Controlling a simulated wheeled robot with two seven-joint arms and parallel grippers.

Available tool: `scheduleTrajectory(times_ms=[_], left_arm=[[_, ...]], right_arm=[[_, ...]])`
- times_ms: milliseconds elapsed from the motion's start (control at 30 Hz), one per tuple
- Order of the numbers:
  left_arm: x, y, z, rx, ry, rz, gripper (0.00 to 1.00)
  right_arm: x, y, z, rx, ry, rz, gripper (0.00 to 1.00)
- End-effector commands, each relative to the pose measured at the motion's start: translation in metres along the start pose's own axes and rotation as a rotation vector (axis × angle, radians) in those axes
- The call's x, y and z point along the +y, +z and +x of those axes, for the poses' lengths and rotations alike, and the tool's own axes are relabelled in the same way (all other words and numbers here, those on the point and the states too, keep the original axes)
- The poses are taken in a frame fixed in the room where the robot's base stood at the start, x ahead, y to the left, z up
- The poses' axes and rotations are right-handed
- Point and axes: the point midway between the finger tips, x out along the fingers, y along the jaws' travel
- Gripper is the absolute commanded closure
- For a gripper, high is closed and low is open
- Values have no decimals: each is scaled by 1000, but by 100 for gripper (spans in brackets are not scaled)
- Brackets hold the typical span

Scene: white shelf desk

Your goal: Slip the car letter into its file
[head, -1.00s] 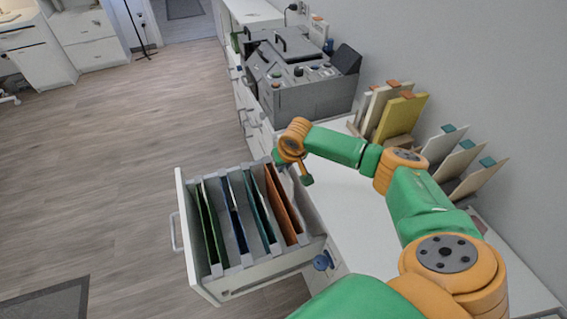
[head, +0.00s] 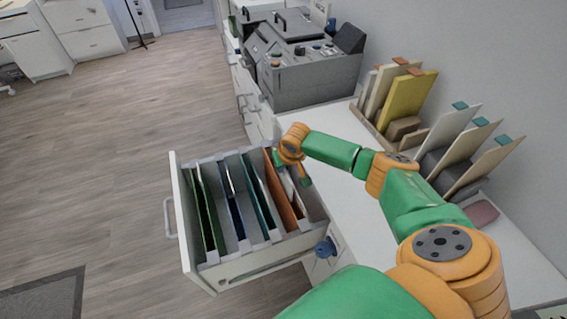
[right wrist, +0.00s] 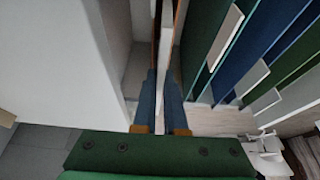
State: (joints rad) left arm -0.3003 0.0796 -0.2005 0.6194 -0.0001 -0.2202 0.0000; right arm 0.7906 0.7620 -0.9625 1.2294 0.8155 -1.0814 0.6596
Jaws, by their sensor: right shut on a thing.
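My right gripper (head: 303,181) is at the right end of the open drawer (head: 240,269), beside the orange-brown file (head: 279,190). In the right wrist view its blue fingers (right wrist: 160,102) are shut on a thin pale letter (right wrist: 165,60) seen edge-on. The letter hangs down close to the brown file edges, and its marking cannot be read. The drawer also holds a green file (head: 208,205), a blue file (head: 234,200) and a teal file (head: 258,195), standing upright with gaps between them. Whether the letter is inside a file cannot be told. My left gripper is out of view.
The white desk top (head: 345,205) lies right of the drawer. On it stand a rack with a yellow card (head: 407,102), upright cards with teal tabs (head: 473,150) and a grey machine (head: 310,75). A blue knob (head: 325,246) is at the drawer's near right corner.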

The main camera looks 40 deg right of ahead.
Motion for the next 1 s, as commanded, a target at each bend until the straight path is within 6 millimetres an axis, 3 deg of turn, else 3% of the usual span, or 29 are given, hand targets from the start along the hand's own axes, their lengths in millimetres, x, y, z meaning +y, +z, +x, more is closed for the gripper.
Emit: scheduleTrajectory(times_ms=[400, 900, 933, 1000], left_arm=[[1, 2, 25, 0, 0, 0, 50], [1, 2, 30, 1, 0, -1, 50], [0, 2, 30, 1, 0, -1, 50], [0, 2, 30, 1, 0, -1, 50]], right_arm=[[0, 14, 33, 0, -1, 0, 100], [0, 19, 40, -6, 1, 0, 100], [0, 19, 41, -6, 1, -1, 86], [0, 19, 41, -7, 1, -1, 67]])
